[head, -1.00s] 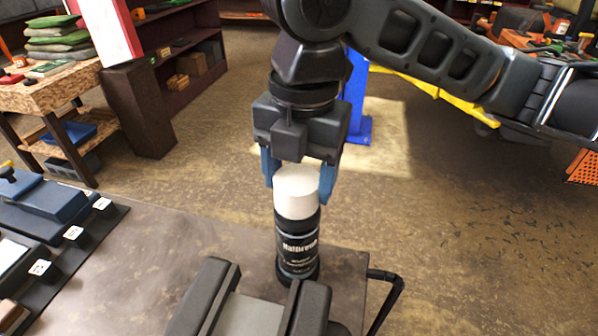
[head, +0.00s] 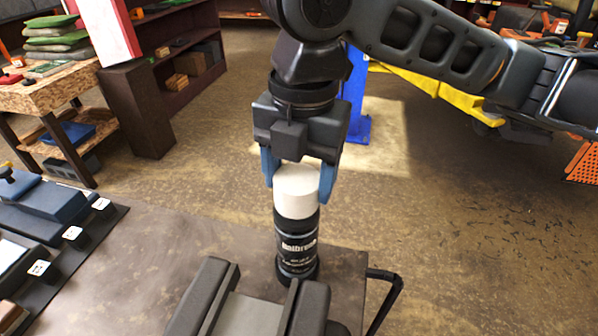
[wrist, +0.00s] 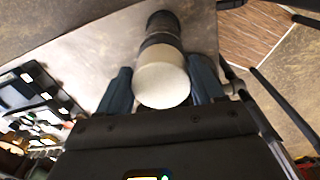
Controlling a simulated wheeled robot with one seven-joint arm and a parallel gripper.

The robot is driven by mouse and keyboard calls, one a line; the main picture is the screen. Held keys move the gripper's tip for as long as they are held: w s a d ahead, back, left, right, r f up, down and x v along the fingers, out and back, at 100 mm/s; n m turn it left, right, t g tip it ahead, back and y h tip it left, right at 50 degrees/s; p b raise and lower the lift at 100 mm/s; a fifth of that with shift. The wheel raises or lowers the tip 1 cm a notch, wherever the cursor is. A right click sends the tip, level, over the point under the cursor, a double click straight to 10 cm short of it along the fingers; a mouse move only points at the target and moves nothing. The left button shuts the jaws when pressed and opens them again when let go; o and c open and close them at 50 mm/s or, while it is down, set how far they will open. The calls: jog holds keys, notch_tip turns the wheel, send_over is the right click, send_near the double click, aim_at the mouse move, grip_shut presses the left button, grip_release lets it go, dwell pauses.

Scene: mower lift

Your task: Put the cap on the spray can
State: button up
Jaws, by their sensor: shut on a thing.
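A black spray can (head: 297,246) with pale lettering stands upright on the dark bench top, near its right edge. The white cap (head: 296,192) sits at the top of the can, in line with it, and I see no gap between them. My gripper (head: 297,186) points down from above, its blue fingers on either side of the cap, shut on it. In the wrist view the round white cap (wrist: 162,84) lies between the two blue fingers, with the black can (wrist: 162,30) beyond it. The cap hides the can's nozzle.
A vise-like grey fixture (head: 245,312) with dark jaws stands at the bench's front, close to the can. A dark tray of tools (head: 45,235) lies at the left. The bench top (head: 190,240) between them is clear. A black bent handle (head: 385,290) sticks out at the right.

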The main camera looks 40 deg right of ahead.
aim_at(303, 176)
jog(key=shift+f, duration=0.55)
jog(key=o, duration=0.8)
jog(key=shift+r, duration=0.1)
jog(key=shift+s+d+r, duration=0.1)
jog(key=shift+r, duration=2.65)
jog(key=shift+s+d+r, duration=0.1)
jog(key=shift+r, duration=2.6)
jog(key=shift+a, duration=0.1)
